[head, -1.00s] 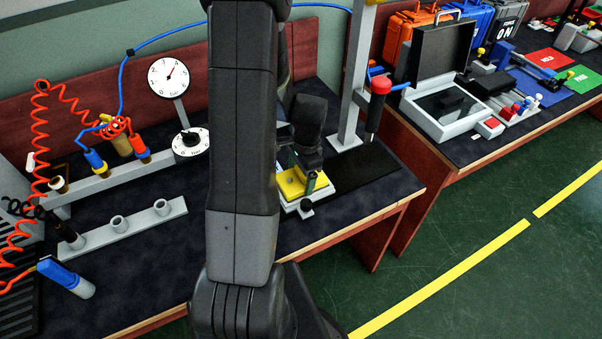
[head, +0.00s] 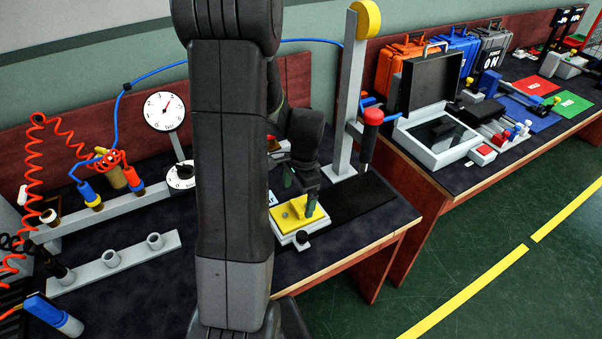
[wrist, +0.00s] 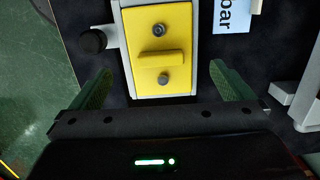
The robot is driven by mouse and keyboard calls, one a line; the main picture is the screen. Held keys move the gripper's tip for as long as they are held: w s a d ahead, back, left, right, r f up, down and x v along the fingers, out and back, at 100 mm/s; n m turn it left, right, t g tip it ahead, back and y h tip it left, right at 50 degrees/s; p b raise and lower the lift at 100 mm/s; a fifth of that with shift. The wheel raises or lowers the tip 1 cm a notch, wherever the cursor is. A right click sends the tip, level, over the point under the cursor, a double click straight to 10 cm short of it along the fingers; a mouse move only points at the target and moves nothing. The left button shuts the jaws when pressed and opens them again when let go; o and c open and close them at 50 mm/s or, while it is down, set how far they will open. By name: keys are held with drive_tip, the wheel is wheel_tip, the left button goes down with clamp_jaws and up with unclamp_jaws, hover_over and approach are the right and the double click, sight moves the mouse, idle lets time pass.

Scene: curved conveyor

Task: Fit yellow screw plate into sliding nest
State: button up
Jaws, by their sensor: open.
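The yellow screw plate (head: 292,216) lies flat in the pale sliding nest (head: 301,240) on the dark bench. In the wrist view the yellow plate (wrist: 149,73) shows two screws and a raised bar between them, and the pale rim of the nest (wrist: 126,62) surrounds the sides that I can see. A black knob (wrist: 92,41) sticks out from the nest's left side. My gripper (head: 299,190) is open and empty just above the plate. In the wrist view its green fingers stand apart on either side of the nest, clear of the plate's bar.
A grey post with a red-handled tool (head: 371,135) stands right of the nest beside a black mat (head: 362,198). A dial gauge (head: 165,111) and hose fittings are at left. A second bench with an open case (head: 436,127) stands at right.

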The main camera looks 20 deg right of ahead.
sight(296, 206)
wheel_tip(296, 206, up, 8)
drive_tip(key=d, duration=0.1)
drive_tip(key=shift+r, duration=0.15)
idle(0.5)
drive_tip(key=f, duration=0.4)
drive_tip(key=a+f, duration=0.1)
drive_tip(key=f, duration=0.8)
drive_tip(key=shift+a+f, duration=0.3)
drive_tip(key=shift+f, duration=0.05)
drive_tip(key=shift+r, duration=0.3)
drive_tip(key=shift+f, duration=0.1)
